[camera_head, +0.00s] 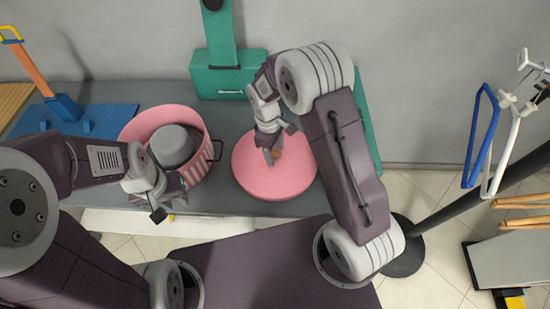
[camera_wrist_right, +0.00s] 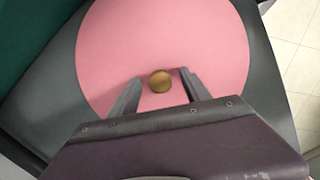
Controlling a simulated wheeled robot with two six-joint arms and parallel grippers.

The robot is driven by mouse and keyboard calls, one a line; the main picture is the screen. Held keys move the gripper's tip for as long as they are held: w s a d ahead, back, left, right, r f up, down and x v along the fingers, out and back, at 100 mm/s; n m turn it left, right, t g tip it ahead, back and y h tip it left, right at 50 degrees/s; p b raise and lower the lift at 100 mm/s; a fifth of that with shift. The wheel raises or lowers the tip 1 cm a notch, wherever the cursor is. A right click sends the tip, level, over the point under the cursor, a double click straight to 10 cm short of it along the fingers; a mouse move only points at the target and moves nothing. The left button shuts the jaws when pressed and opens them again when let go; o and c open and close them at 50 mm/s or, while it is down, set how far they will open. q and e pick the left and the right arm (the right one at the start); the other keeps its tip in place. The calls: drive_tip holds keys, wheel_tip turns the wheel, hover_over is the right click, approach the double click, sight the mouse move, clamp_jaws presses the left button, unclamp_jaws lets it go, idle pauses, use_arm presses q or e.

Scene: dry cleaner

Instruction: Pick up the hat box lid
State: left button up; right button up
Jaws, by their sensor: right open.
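The hat box lid (camera_head: 262,184) is a round pink disc lying flat on the grey counter, right of the hat box. A small brass-coloured knob (camera_wrist_right: 160,81) stands at its middle. My right gripper (camera_head: 272,155) is over the lid at the knob. In the right wrist view my right gripper (camera_wrist_right: 156,92) is open, with one finger on each side of the knob and gaps between. The hat box (camera_head: 196,164) is pink with striped sides and holds a grey hat (camera_head: 172,145). My left gripper (camera_head: 168,205) is in front of the box; its finger opening is unclear.
A green stand (camera_head: 220,75) is behind the lid, close to the right arm. A blue-based stand with an orange post (camera_head: 62,107) is at the left. A dark pole with blue and white hangers (camera_head: 490,140) stands at the right. The counter's front edge lies just before the lid.

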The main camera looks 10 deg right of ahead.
clamp_jaws()
drive_tip(key=shift+r, duration=0.1)
